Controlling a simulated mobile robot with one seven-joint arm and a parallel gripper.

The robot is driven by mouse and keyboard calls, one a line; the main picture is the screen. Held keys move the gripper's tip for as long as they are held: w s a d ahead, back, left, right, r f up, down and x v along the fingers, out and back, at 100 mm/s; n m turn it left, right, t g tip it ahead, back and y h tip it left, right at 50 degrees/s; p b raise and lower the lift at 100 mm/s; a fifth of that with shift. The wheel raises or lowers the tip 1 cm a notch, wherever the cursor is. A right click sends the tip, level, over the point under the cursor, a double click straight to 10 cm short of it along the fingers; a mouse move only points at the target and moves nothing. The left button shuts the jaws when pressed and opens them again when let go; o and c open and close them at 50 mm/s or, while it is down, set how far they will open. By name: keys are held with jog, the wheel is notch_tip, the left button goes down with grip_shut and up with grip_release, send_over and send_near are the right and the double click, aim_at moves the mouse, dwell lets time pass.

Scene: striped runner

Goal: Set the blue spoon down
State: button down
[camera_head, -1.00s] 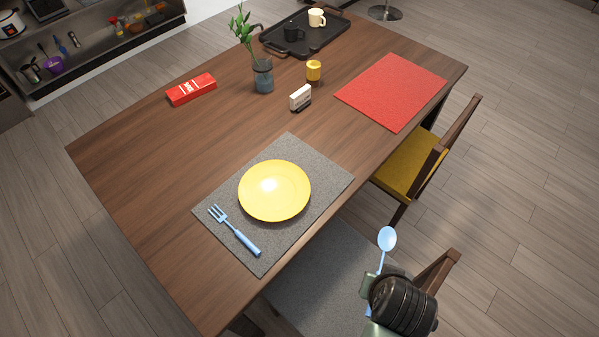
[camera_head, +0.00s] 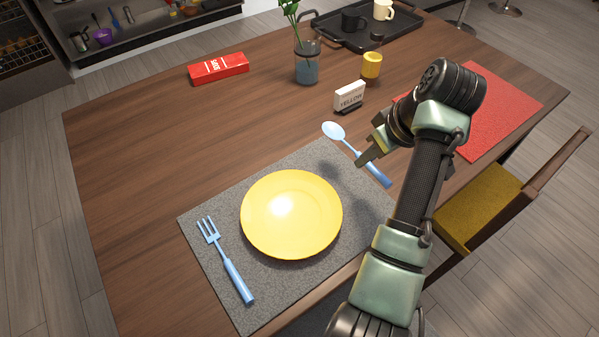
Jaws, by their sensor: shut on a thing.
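The blue spoon (camera_head: 334,131) is in my gripper (camera_head: 365,158), with its bowl toward the back left and its handle toward the front right. The spoon shows over the far right edge of the grey placemat (camera_head: 325,157), to the right of the yellow plate (camera_head: 291,214). My gripper is shut on the spoon around its handle, and the fingers partly cover it. I cannot tell whether the spoon touches the mat or hangs just above it. The blue fork (camera_head: 227,264) lies on the mat to the left of the plate.
A small sign reading YELLOW (camera_head: 349,96), a yellow cup (camera_head: 371,65), a vase with a plant (camera_head: 307,66) and a red box (camera_head: 218,68) stand farther back. A red placemat (camera_head: 505,105) lies at right, partly behind my arm. The table's left side is clear.

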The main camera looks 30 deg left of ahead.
aim_at(356, 187)
jog(key=shift+w+r, duration=0.25)
jog(key=shift+w, duration=0.1)
notch_tip(356, 187, down, 10)
jog(key=shift+b, duration=0.8)
jog(key=c, duration=0.8)
grip_release()
jog(key=p+v, duration=0.2)
jog(key=v, duration=1)
